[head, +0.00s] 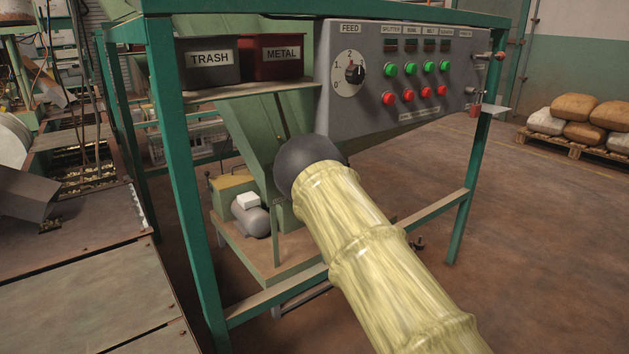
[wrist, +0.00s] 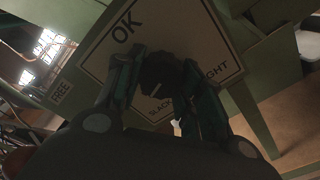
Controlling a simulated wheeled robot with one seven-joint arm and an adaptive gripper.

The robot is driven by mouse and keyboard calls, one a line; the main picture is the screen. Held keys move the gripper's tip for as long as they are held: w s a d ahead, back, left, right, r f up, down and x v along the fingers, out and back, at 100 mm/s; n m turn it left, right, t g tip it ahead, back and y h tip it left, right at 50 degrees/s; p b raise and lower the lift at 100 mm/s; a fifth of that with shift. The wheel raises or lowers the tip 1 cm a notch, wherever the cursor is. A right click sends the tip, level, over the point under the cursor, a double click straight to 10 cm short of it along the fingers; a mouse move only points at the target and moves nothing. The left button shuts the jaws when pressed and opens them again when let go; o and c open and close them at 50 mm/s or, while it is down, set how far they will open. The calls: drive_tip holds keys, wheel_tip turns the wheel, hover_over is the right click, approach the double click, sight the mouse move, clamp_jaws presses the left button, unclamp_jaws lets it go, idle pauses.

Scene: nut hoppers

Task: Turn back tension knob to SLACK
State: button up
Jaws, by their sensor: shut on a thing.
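The tension knob (wrist: 161,72) is a dark knob on a pale plate (wrist: 172,24), seen tilted in the wrist view. The plate carries the words OK at upper left, SLACK below the knob, and a word ending in GHT at right, partly covered by a finger. A small light mark shows on the knob, but I cannot tell clearly which word it points to. My gripper (wrist: 158,78) is shut on the knob, one finger on each side. In the head view my arm hides the gripper and knob.
A grey control panel (head: 447,57) with a FEED dial (head: 354,72), green and red buttons stands above my arm. TRASH (head: 208,73) and METAL (head: 281,68) bins sit on a shelf at left. A green frame post (head: 178,150) stands nearby.

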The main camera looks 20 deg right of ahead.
drive_tip(key=shift+f+n+b, duration=0.2)
drive_tip(key=shift+n+b, duration=0.15)
drive_tip(key=shift+n, duration=0.85)
drive_tip(key=o, duration=1)
drive_tip(key=shift+s+d, duration=0.1)
drive_tip(key=v, duration=1.1)
drive_tip(key=shift+s, duration=0.4)
drive_tip(key=shift+d+r, duration=0.1)
drive_tip(key=shift+d, duration=0.05)
